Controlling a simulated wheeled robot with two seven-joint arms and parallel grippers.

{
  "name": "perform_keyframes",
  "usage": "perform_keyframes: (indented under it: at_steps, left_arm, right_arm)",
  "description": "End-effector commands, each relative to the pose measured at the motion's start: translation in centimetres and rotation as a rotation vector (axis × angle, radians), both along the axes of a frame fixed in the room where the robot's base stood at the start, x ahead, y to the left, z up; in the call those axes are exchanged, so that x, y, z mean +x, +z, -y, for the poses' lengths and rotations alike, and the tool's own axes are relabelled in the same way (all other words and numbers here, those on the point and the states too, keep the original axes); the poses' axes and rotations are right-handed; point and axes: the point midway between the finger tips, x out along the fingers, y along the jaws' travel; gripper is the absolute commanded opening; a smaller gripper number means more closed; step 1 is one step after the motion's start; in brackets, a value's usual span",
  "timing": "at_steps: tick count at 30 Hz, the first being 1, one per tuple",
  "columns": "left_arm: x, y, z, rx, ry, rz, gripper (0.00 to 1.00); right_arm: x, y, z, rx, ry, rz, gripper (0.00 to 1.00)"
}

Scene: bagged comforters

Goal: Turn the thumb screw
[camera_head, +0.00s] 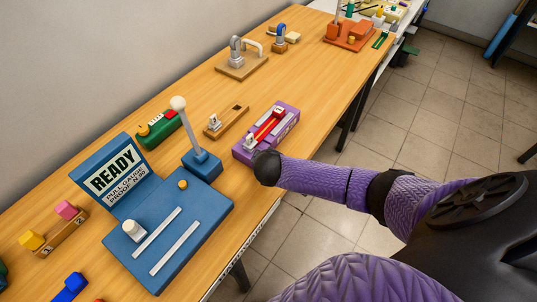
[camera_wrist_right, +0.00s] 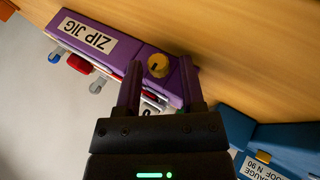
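The purple zip jig (camera_head: 270,130) lies on the wooden table near its right edge, with a red strip on top. In the right wrist view the jig (camera_wrist_right: 78,24) shows its ZIP JIG label and a round brass-yellow thumb screw (camera_wrist_right: 158,65) with a dark mark. My right gripper (camera_wrist_right: 161,74) is open, its two fingers apart with the screw showing between their tips. I cannot tell whether a finger touches it. In the head view my right arm's dark end is beside the jig's near end, and the screw is hidden. My left gripper is out of view.
A blue READY gauge (camera_head: 205,222) with a white-knobbed lever (camera_head: 180,108) stands close to the left of the jig. A green block (camera_head: 160,130) and a small wooden fixture (camera_head: 226,122) lie behind. Bare table extends toward the far fixtures.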

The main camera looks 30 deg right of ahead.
Motion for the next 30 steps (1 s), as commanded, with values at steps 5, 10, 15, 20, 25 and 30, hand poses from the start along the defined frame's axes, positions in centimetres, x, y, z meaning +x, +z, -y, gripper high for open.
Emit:
perform_keyframes:
  at_steps: [5, 10, 15, 20, 25, 30]
  left_arm:
    - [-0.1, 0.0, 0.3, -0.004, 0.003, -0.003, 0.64]
    - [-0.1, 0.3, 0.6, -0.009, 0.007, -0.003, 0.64]
    - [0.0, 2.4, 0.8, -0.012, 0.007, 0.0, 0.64]
    - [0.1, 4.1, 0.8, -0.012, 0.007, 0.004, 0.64]
    - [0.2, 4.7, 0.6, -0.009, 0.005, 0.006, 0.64]
    - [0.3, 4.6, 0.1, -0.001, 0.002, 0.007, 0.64]
  right_arm:
    - [0.0, 0.0, 0.0, -0.001, 0.0, 0.001, 0.64]
    - [-0.2, 0.5, -0.1, -0.001, 0.0, 0.001, 0.64]
    - [-1.9, 3.3, -1.2, 0.002, 0.002, 0.002, 0.64]
    - [-4.1, 6.3, -2.5, 0.002, 0.001, 0.002, 0.64]
    - [-5.3, 7.7, -3.2, 0.001, 0.0, 0.001, 0.64]
    - [-5.4, 7.7, -3.2, 0.0, -0.001, 0.001, 0.64]
